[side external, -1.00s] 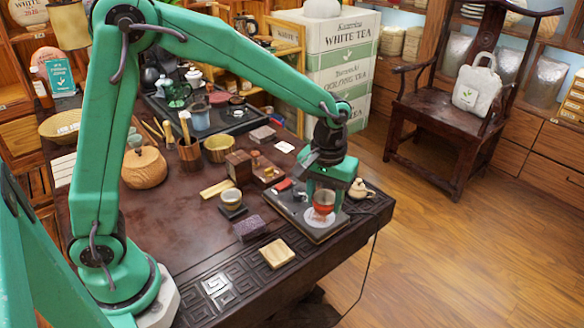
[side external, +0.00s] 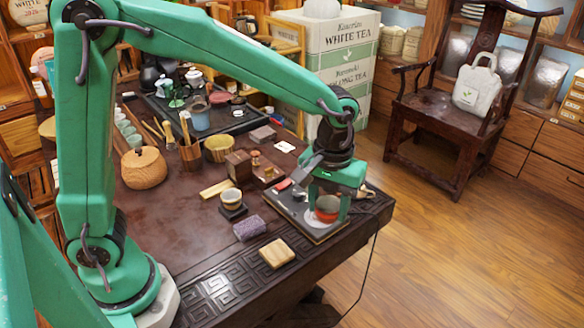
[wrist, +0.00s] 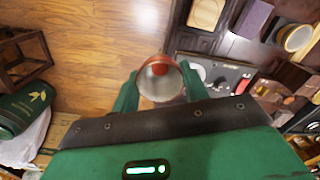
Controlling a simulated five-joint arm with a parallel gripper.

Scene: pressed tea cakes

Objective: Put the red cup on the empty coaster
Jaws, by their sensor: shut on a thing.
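My gripper (wrist: 160,92) is shut on the red cup (wrist: 158,68), with a green finger on each side of it in the wrist view. The side external view shows the red cup (side external: 327,208) between the fingers at the dark tray (side external: 306,231), near the table's right corner. I cannot tell whether the cup touches the tray. A square light wood coaster (side external: 277,253) lies empty on the table, left of and nearer than the tray; it also shows at the top of the wrist view (wrist: 205,13). A white and yellow cup (side external: 231,195) stands on a dark coaster (side external: 233,211).
A purple-brown block (side external: 249,228) lies between the dark coaster and the wood coaster. Wooden boxes (side external: 240,165) and a wood strip (side external: 216,189) lie farther back. A teapot (side external: 365,190) is partly hidden behind my gripper. The table's front edge is close to the wood coaster.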

